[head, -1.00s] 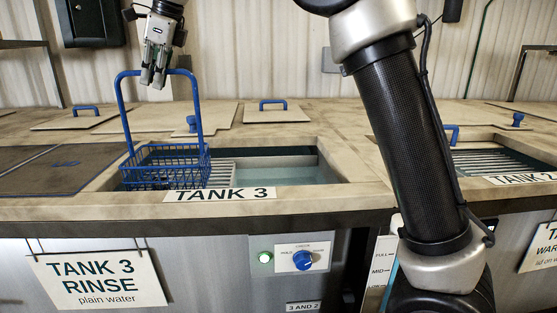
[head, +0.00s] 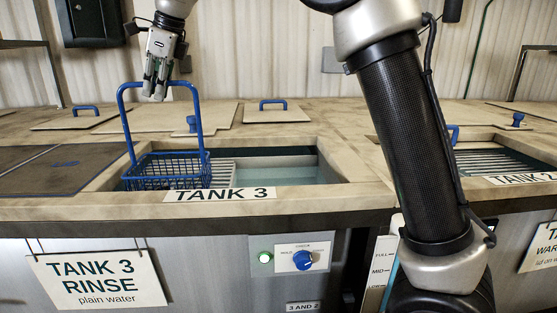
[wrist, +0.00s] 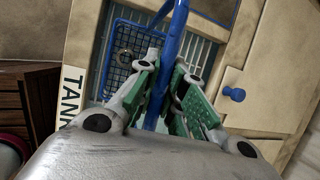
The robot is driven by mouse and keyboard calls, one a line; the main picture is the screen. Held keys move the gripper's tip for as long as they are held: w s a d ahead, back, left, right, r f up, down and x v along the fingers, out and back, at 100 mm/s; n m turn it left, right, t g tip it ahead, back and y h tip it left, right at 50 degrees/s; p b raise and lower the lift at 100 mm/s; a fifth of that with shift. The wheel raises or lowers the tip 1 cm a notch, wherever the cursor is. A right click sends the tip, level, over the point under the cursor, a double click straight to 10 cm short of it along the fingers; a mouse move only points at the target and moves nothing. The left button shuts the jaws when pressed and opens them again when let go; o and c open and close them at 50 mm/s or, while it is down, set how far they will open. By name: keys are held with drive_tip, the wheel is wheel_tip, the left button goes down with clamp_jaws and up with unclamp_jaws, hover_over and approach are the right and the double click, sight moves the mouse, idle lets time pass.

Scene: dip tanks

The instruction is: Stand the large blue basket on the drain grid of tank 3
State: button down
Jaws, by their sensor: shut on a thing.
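The large blue basket (head: 165,172) is a wire basket with a tall arched handle. It hangs at the left end of the tank 3 opening, its lower part below the rim. My gripper (head: 157,92) is shut on the top of the handle. The wrist view shows the handle between the green-padded fingers (wrist: 170,100) and the basket mesh (wrist: 122,75) below, with a small ring-shaped item inside. The slatted drain grid (head: 222,172) of tank 3 shows to the right of the basket. Whether the basket's bottom touches the grid is hidden by the front rim.
Water (head: 275,175) fills the right part of the tank 3 opening. A dark cover (head: 50,172) lies to the left. Lids with blue handles (head: 272,112) lie behind. Tank 2 (head: 500,160) is open at the right, beyond my arm.

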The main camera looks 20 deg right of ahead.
drive_tip(key=shift+f, duration=0.3)
drive_tip(key=c, duration=1.4)
unclamp_jaws()
drive_tip(key=shift+c, duration=0.2)
drive_tip(key=v, duration=1.2)
drive_tip(key=shift+d, duration=0.1)
